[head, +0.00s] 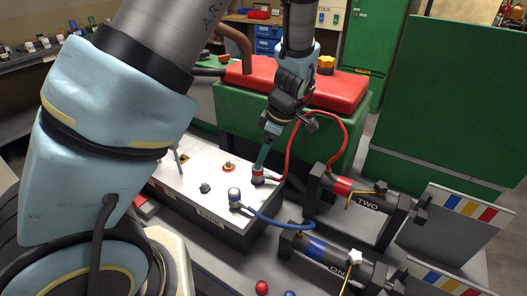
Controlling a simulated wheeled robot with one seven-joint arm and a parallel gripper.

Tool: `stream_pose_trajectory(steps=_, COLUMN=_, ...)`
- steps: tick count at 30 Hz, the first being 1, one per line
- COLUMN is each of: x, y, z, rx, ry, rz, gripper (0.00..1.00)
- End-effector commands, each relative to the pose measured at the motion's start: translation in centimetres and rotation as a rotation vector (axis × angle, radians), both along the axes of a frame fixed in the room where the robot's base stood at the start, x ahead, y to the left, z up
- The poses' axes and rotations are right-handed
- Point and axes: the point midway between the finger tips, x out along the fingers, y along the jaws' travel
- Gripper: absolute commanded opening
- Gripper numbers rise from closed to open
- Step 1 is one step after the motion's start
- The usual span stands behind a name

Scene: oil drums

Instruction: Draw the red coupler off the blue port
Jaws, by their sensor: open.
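A blue-banded coupler (235,197) with a blue hose stands nearer the front of the box.
A red-and-yellow knob (229,167) and a small black knob (205,187) sit on the box top. Cylinder TWO (362,198) and a blue-banded cylinder (325,257) lie to the right. A green cabinet with a red top (335,92) stands behind. My arm covers the left side.

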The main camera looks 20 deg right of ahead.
Motion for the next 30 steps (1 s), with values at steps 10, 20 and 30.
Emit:
stream_pose_trajectory(steps=10, x=0.5, y=0.7, z=-2.8, rx=0.001, ry=0.001, rz=-0.001, gripper=0.75)
stream_pose_trajectory(steps=20, x=1.0, y=1.4, z=-5.7, rx=0.001, ry=0.002, rz=0.000, gripper=0.75)
stream_pose_trajectory(steps=30, x=1.2, y=1.7, z=-6.4, rx=0.000, ry=0.002, rz=-0.001, gripper=0.75)
